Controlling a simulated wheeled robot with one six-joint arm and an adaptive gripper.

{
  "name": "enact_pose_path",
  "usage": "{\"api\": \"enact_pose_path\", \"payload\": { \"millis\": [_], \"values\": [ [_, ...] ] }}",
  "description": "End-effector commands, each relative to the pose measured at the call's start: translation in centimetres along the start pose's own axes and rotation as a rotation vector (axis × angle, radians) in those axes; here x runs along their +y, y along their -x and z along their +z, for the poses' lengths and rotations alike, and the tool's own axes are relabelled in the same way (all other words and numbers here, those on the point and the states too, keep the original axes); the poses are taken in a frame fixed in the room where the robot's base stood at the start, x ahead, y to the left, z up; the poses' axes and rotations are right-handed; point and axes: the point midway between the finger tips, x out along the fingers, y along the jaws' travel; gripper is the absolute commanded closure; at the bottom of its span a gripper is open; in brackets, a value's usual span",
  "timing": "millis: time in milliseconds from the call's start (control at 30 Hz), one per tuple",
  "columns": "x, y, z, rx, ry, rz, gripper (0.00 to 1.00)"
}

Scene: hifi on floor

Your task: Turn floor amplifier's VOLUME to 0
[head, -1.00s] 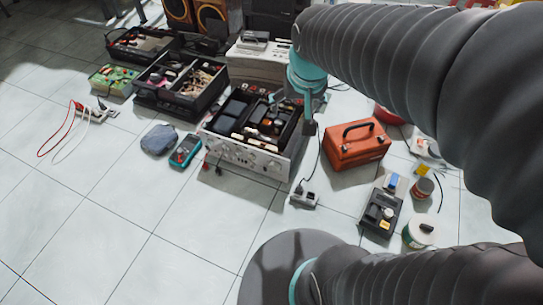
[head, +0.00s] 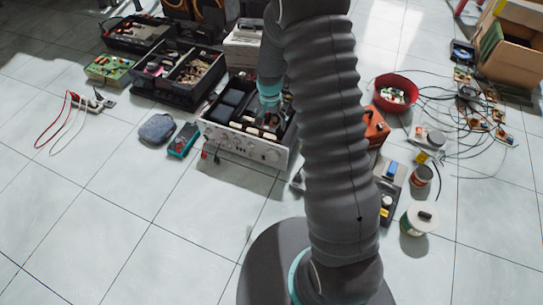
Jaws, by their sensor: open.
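The floor amplifier (head: 240,145) stands on the tiles left of centre in the head view. It has a silver front panel with several round knobs, and its top is open, showing dark inner parts. The knob labels are too small to read, so I cannot tell which is VOLUME or where it points. My gripper (head: 268,108) hangs over the amplifier's open top, behind the front panel. It looks small and partly blends with the dark parts. It is open and holds nothing that I can see. My arm hides the amplifier's right surroundings.
A blue multimeter (head: 184,140) and a grey pouch (head: 157,129) lie left of the amplifier. Black crates (head: 178,75) stand behind left. An orange toolbox (head: 375,130), partly hidden by my arm, and a red bowl (head: 395,93) are at right. Floor in front left is clear.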

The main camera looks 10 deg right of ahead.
Motion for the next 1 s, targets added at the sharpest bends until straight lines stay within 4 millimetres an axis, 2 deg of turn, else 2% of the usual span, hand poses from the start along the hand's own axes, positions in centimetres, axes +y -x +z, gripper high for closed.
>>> {"api": "enact_pose_path", "payload": {
  "millis": [33, 200, 567, 1000],
  "values": [
    [-0.1, -2.2, 0.1, -0.016, -0.015, 0.011, 0.20],
    [-0.3, -6.9, 0.2, -0.041, -0.055, 0.029, 0.20],
    [-0.2, -10.7, 0.5, -0.052, -0.074, 0.037, 0.20],
    [0.1, -18.7, 0.9, -0.052, -0.072, 0.037, 0.20]
  ]
}}
